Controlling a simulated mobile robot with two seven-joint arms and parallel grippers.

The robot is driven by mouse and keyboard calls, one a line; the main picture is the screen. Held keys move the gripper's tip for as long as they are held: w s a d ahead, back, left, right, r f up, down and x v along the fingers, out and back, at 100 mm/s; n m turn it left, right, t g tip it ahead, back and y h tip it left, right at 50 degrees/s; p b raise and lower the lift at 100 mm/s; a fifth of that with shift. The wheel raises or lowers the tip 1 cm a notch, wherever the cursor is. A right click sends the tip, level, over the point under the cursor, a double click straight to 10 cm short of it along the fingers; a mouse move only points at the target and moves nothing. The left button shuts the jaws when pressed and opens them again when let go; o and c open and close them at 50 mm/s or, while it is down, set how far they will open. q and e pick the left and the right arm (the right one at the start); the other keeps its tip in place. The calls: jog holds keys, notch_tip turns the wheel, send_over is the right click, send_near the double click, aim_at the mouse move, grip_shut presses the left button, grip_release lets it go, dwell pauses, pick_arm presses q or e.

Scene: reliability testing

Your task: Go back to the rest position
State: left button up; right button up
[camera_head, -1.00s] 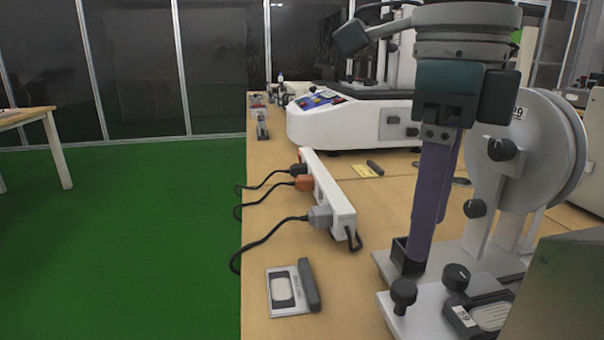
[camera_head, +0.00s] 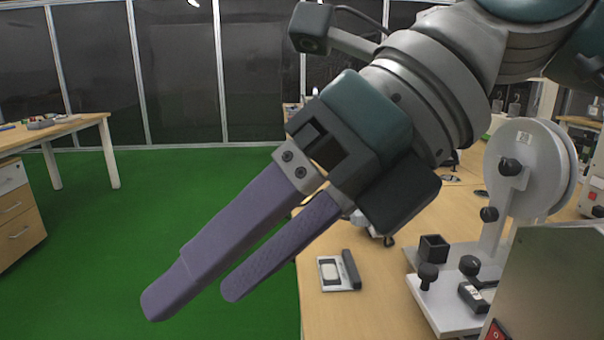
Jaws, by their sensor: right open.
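My right gripper (camera_head: 190,306) is large in the middle of the head view, its arm coming in from the upper right. Its two purple fingers point down and left, apart from each other, with nothing between them. In the picture they lie over the green floor, left of the workbench (camera_head: 350,318). The gripper and wrist hide much of the bench's far part. My left gripper does not show.
A grey testing device with a round disc (camera_head: 525,170) stands on the bench at right, with a small black square cup (camera_head: 433,248) on its base. A flat card-like item (camera_head: 330,272) lies near the bench's left edge. Another table (camera_head: 85,128) stands at left; green floor (camera_head: 90,250) is clear between.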

jog(key=a+r+m+t+y+p, duration=0.2)
jog(key=a+r+m+y+p, duration=0.15)
jog(key=r+y, duration=0.45)
jog(key=a+r+m+t+y+p, duration=0.1)
jog(key=a+r+m+y+p, duration=0.2)
jog(key=r, duration=0.9)
jog(key=w+d+r+m+t+h+p, duration=0.25)
jog(key=w+d+m+t+h, duration=0.25)
jog(key=d+m+t, duration=0.5)
jog(key=w+d+r+m+t+h+p, duration=0.25)
jog(key=w+m+t+h, duration=0.2)
jog(key=m+t, duration=0.65)
jog(key=s+d+f+m+g+h+p, duration=0.45)
jog(key=d+f+m+g+h, duration=0.6)
jog(key=d+f+m, duration=0.3)
jog(key=s+d+f+m+g+p, duration=0.2)
jog(key=s+f+g, duration=0.15)
jog(key=s, duration=0.65)
jog(key=s+d+f+m+g+p, duration=0.1)
jog(key=s+f+m+g+p, duration=0.15)
jog(key=s+g, duration=0.45)
notch_tip(320, 180, up, 36)
jog(key=s+t+p, duration=0.1)
jog(key=t+p, duration=0.1)
jog(key=p, duration=3.4)
jog(key=shift+s+n, duration=0.25)
jog(key=shift+n, duration=0.2)
